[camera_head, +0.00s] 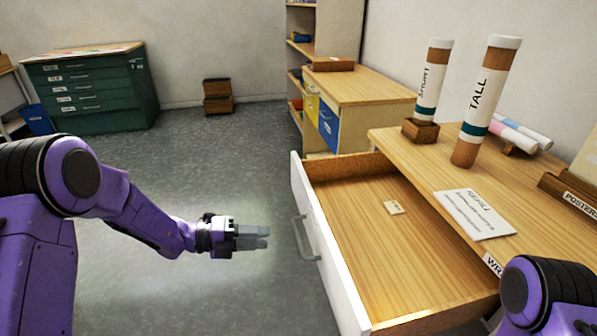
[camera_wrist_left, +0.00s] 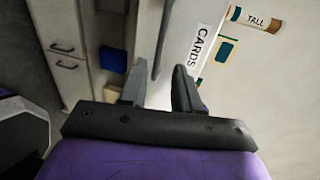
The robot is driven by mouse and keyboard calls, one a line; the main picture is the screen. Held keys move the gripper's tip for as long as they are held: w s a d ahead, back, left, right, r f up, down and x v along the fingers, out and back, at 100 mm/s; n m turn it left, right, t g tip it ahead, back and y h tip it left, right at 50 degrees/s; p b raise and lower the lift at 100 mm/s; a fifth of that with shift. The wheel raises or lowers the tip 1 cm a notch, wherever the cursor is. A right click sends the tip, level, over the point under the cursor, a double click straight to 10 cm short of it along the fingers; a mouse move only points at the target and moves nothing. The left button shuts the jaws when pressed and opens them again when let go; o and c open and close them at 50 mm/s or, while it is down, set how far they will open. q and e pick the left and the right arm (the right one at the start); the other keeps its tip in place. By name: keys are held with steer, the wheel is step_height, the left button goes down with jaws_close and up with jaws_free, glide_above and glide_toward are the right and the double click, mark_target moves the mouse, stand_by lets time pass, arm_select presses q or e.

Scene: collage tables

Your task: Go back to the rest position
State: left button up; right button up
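My left gripper (camera_head: 252,237) hangs in the air over the floor, left of the open drawer and apart from its handle (camera_head: 304,238). In the left wrist view its two fingers (camera_wrist_left: 160,85) stand apart with nothing held between them. My right arm shows only as a purple and black part at the bottom right of the head view. My right gripper is out of view.
The white-fronted drawer (camera_head: 340,255) is pulled out, with a small tan piece (camera_head: 394,207) inside. On the wooden table (camera_head: 410,145) stand a TALL tube (camera_head: 485,100) and a shorter tube (camera_head: 432,80), beside a printed card (camera_head: 475,213). Open floor (camera_head: 200,290) lies left.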

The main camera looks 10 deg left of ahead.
arm_select(q)
steer(key=s+a+f+n+t+y+p, duration=0.1)
steer(key=a+f+n+t+y, duration=0.3)
steer(key=n, duration=1)
steer(key=s+a+f+n+t+y, duration=0.15)
steer(key=f+n+y, duration=0.5)
steer(key=n, duration=0.75)
steer(key=s+a+f+n+g+y, duration=0.1)
steer(key=s+f+n+g+y, duration=0.1)
steer(key=s, duration=0.8)
steer(key=s+a+f+n+g+y+p, duration=0.1)
steer(key=s+f+n+g+y, duration=0.1)
steer(key=s+f, duration=0.4)
steer(key=s+a+f+n+g+y+p, duration=0.1)
steer(key=s+a+f+n+g+y, duration=0.1)
steer(key=s, duration=1.1)
step_height(320, 180, down, 3)
steer(key=n+g+y, duration=0.1)
steer(key=n+g, duration=0.1)
steer(key=n, duration=0.1)
steer(key=shift+s+r+n+g, duration=0.15)
steer(key=shift+s+n+g, duration=0.2)
steer(key=shift+n, duration=0.05)
steer(key=shift+w, duration=0.1)
